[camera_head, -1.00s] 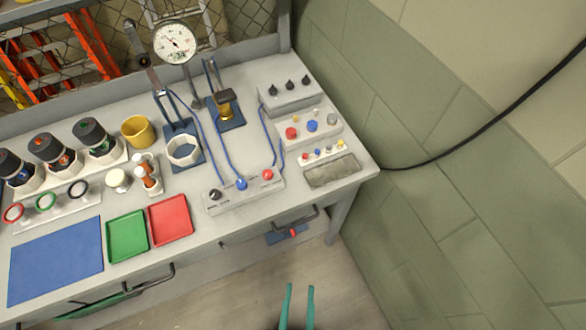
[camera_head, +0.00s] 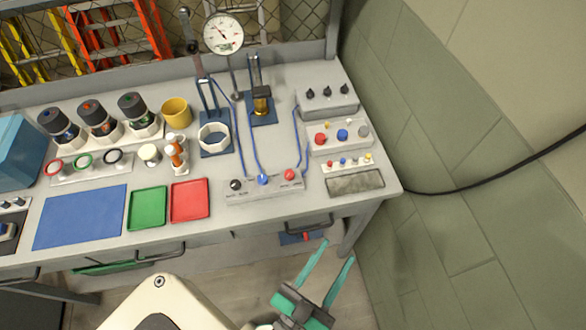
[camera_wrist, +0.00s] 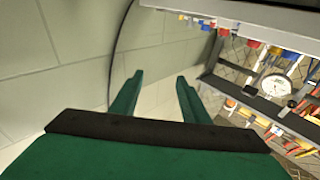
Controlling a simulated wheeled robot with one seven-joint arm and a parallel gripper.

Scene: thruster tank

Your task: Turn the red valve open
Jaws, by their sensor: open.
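A small red knob (camera_head: 289,175) sits at the right end of a grey block (camera_head: 262,188) near the front of the bench, beside a blue knob (camera_head: 263,180) and a black one (camera_head: 236,185). It looks like the red valve; its exact turn position is too small to read. Blue hoses rise from the block. My gripper (camera_head: 338,250) is open and empty, in front of and below the bench's front edge, apart from the knob. In the wrist view my open fingers (camera_wrist: 160,76) point toward the wall and floor.
A box with red and blue buttons (camera_head: 338,150) stands right of the knob block. Red (camera_head: 189,215) and green (camera_head: 147,222) trays lie left of it. A drawer handle (camera_head: 311,222) juts from the bench front. The wall (camera_head: 470,200) is close on the right.

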